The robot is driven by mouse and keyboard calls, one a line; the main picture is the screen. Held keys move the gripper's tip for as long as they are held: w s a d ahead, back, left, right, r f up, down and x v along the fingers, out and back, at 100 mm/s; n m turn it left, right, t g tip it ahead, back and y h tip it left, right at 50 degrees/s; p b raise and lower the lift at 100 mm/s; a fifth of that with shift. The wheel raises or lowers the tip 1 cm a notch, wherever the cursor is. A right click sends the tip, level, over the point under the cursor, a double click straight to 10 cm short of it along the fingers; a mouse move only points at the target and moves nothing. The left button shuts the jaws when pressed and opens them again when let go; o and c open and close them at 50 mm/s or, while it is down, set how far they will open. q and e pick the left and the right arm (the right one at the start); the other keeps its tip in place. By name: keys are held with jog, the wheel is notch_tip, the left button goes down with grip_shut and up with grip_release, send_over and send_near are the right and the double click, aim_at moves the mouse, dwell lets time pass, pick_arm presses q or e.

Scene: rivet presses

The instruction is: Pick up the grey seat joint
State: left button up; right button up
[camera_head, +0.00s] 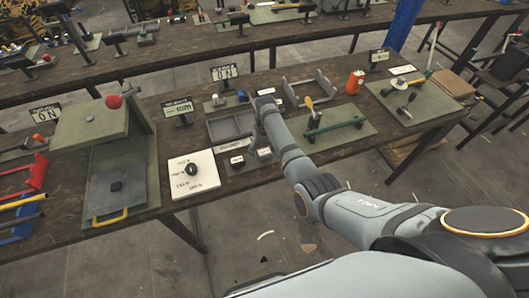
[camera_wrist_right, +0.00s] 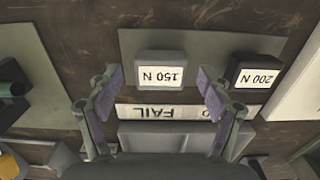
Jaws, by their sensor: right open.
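A small grey block (camera_head: 218,100), which may be the grey seat joint, stands behind the grey tray, beside a blue piece (camera_head: 241,96); I cannot be sure which part is the seat joint. My right gripper (camera_wrist_right: 160,78) is open, with nothing between its fingers. In the right wrist view it hangs over the blocks and tray edge, with the light 150 N block (camera_wrist_right: 161,72) showing between the fingertips. In the head view my right arm hides most of the gripper. The left gripper is not in view.
The grey tray (camera_head: 210,131) has a FAIL strip (camera_wrist_right: 158,111). The dark 200 N block (camera_wrist_right: 256,72) stands near the white board (camera_head: 193,185). A press (camera_head: 117,145) with a red knob stands left. A mat with a green bar (camera_head: 335,127) lies to the right.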

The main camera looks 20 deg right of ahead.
jog(key=c, duration=1.2)
jog(key=shift+c, duration=0.2)
jog(key=shift+r, duration=0.15)
